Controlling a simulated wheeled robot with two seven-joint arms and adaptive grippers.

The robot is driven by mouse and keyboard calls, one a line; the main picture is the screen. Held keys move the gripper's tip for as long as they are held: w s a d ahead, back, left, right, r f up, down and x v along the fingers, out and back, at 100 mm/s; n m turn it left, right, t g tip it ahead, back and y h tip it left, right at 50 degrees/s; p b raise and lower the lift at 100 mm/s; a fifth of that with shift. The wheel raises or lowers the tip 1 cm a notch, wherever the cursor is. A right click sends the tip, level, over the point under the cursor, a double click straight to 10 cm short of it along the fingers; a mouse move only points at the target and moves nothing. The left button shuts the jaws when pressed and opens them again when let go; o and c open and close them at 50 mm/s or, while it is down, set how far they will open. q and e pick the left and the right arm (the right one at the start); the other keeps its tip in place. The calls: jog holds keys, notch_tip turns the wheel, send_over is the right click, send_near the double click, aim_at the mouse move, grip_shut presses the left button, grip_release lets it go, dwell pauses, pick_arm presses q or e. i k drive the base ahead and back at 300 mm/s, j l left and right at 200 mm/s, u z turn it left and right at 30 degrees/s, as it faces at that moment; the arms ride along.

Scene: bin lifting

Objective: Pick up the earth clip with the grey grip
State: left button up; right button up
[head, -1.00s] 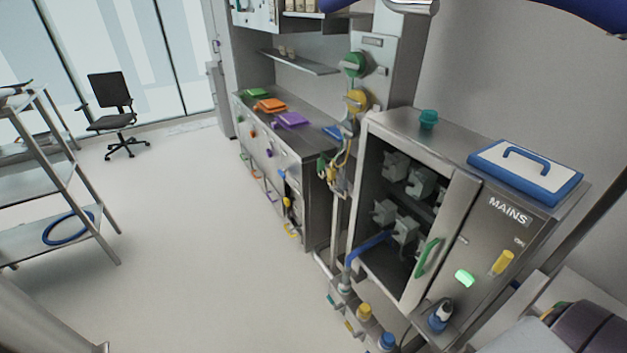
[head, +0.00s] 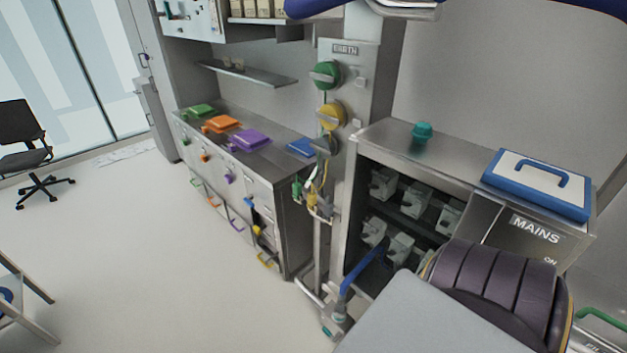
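A narrow steel column marked EARTH (head: 345,50) stands against the wall. It carries a green round knob (head: 326,74), a yellow one (head: 332,115) and a grey one (head: 324,146), one below the other. Below them hang small clips with thin leads: a green-gripped clip (head: 297,187) and a yellow-gripped clip (head: 312,201). I cannot make out a clip with a grey grip for sure; the cluster is small and crowded. Neither of my grippers is in view.
A steel counter (head: 262,166) with coloured lids is to the left.

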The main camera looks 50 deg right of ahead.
aim_at(328, 206)
jog(key=i+z, duration=0.2)
jog(key=i, duration=0.2)
jog(key=i+j+z, duration=0.35)
jog(key=i+z, duration=0.15)
jog(key=z, duration=0.2)
jog(key=i+j+z, duration=0.2)
jog(key=z, duration=0.25)
jog(key=i+j+z, duration=0.25)
jog(key=z, duration=0.2)
jog(key=i+j+z, duration=0.15)
jog(key=j+z, duration=0.3)
jog(key=i+j+z, duration=0.1)
jog(key=j+z, duration=0.3)
jog(key=j, duration=0.15)
jog(key=j+z, duration=0.45)
jog(key=i+j, duration=0.05)
jog(key=j, duration=0.05)
